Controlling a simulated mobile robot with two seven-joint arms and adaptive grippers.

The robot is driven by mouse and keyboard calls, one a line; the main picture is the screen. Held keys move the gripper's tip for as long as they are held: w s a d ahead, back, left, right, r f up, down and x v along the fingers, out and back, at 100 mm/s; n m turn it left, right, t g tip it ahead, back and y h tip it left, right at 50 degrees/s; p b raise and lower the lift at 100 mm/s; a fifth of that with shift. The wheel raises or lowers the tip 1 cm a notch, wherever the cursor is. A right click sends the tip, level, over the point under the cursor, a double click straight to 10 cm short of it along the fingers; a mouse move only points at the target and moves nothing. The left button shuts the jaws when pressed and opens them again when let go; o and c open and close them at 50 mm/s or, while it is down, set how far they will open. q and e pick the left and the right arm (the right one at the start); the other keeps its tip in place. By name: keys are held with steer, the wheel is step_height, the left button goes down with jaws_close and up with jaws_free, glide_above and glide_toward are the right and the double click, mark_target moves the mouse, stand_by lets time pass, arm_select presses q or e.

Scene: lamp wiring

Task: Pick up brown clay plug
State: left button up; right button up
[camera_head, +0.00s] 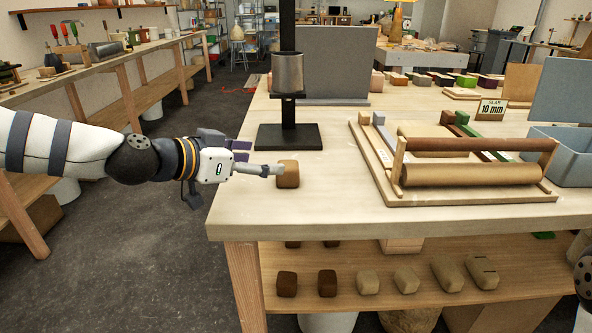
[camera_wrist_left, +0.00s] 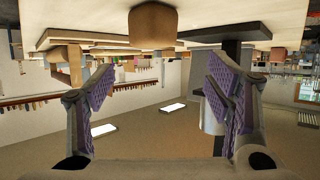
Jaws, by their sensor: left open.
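The brown clay plug (camera_head: 288,174) stands on the wooden tabletop near its left front corner. My left gripper (camera_head: 256,158) is open at the table's left edge, just left of the plug, with one finger reaching close to it in the head view. In the left wrist view, which is upside down, the plug (camera_wrist_left: 152,22) shows at the top, beyond and between the spread purple-padded fingers (camera_wrist_left: 160,78). Nothing is between the fingers. Whether a fingertip touches the plug cannot be told. My right gripper is not seen.
A black stand (camera_head: 289,136) holding a metal cylinder is behind the plug. A slab roller board (camera_head: 470,196) lies to the right, with a blue bin (camera_head: 565,150) beyond. Several clay lumps sit on the lower shelf (camera_head: 340,300). Tabletop between plug and board is clear.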

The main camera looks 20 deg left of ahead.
mark_target(285, 164)
arm_select(q)
steer(key=x, duration=0.2)
steer(key=b+x, duration=0.1)
steer(key=x, duration=0.2)
steer(key=f+x, duration=0.1)
steer(key=x, duration=0.2)
steer(key=shift+s+d+f+b, duration=0.15)
steer(key=shift+s+d+b, duration=0.1)
steer(key=shift+d+b, duration=0.1)
steer(key=shift+r, duration=0.2)
steer(key=c, duration=1.5)
steer(key=shift+r, duration=0.15)
steer(key=shift+c, duration=0.7)
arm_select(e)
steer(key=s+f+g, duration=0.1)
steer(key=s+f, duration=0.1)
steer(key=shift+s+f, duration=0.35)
